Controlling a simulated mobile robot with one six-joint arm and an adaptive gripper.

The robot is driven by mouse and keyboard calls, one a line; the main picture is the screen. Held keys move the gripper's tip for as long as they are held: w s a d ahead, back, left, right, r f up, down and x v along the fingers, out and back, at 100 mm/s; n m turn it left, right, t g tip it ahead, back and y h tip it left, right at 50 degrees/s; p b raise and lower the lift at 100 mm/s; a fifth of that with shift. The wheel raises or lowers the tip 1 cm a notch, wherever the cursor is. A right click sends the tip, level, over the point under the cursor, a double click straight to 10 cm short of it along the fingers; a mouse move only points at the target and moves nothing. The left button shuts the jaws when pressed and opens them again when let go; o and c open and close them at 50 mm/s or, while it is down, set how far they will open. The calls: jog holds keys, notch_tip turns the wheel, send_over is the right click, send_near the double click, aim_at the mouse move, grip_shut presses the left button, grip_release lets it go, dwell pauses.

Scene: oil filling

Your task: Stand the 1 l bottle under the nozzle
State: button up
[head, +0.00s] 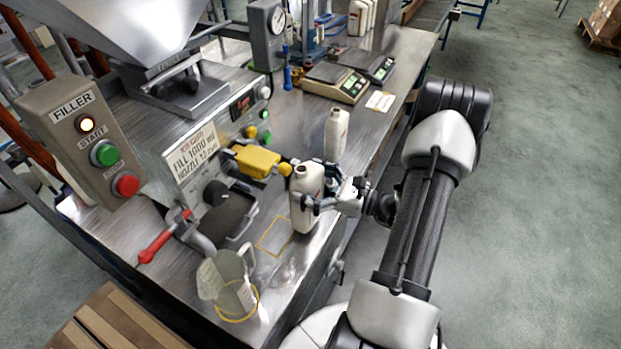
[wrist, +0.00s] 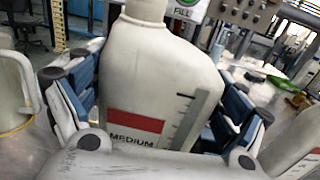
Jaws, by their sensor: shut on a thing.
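In the wrist view the bottle (wrist: 160,75) fills the middle, between blue-padded fingers. Its label has a red band, the word MEDIUM and a level scale. Whether its base touches the table is unclear. The filler's yellow block (head: 257,161) ends just left of the bottle's top. A dark round part (head: 215,193) sits on the filler front over a dark tray (head: 228,218). I cannot make out the nozzle outlet clearly.
A yellow square outline (head: 274,237) lies bare on the table, left of the bottle. A clear jug (head: 226,283) stands front left. Another white bottle (head: 336,135) stands behind my gripper. Scales (head: 335,82) stand further back. A red-handled lever (head: 163,240) sticks out.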

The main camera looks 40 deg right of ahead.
jog(key=w+a+f+b, duration=0.1)
jog(key=w+a+f, duration=0.1)
jog(key=a, duration=0.7)
jog(key=shift+w+f, duration=0.4)
jog(key=shift+f, duration=0.05)
dwell(0.3)
jog(key=o, duration=0.9)
jog(key=v, duration=1.2)
jog(key=shift+r, duration=0.1)
